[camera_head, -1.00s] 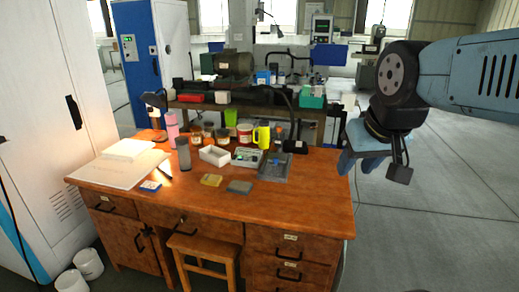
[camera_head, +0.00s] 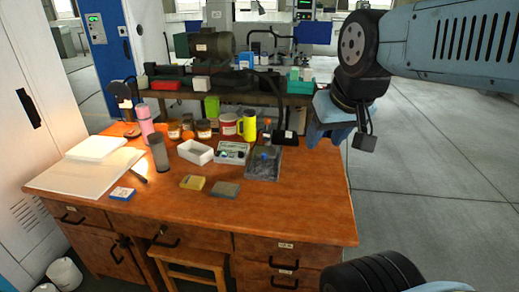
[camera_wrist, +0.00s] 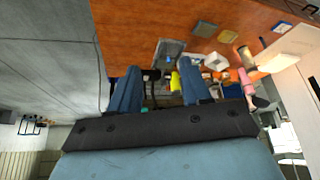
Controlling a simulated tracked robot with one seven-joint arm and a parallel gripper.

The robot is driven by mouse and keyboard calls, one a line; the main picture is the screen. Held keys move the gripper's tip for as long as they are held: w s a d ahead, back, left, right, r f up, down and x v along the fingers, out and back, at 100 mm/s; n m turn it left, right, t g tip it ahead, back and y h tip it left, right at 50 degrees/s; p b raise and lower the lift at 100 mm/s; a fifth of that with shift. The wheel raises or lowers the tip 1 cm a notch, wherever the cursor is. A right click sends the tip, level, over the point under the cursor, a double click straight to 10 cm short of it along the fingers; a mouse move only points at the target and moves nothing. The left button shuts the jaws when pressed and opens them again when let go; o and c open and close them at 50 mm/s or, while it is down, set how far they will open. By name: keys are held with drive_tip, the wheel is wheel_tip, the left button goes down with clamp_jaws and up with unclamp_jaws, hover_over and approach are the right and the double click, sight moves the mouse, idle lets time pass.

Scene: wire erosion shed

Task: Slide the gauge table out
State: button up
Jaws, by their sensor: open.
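I take the brown wooden desk (camera_head: 300,210) as the gauge table; no label confirms this. It has drawers with dark handles and fills the middle of the head view. A dark grey flat plate (camera_head: 264,163) with a small blue part lies on its top at right. My gripper (camera_head: 327,130) is in the air by the desk's back right corner. In the wrist view my gripper (camera_wrist: 160,75) shows two blue fingers wide apart with nothing held between them. The wrist view is inverted, with the desk top (camera_wrist: 140,30) above the fingers. Contact with the desk cannot be told.
A yellow cup (camera_head: 249,126), white tray (camera_head: 196,152), grey cylinder (camera_head: 158,153), pink bottle (camera_head: 146,121) and small blocks stand on the desk. A wooden stool (camera_head: 190,262) is tucked under its front. A workbench (camera_head: 225,97) stands behind. The floor (camera_head: 440,190) at right is clear.

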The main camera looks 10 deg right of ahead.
drive_tip(key=shift+o, duration=0.2)
drive_tip(key=shift+w+r, duration=0.15)
drive_tip(key=shift+w, duration=0.05)
drive_tip(key=n+g, duration=0.6)
drive_tip(key=n, duration=2)
hover_over(265, 154)
wheel_tip(265, 154, down, 21)
drive_tip(key=f, duration=1.2)
drive_tip(key=shift+w+f, duration=0.2)
drive_tip(key=shift+f, duration=0.15)
clamp_jaws()
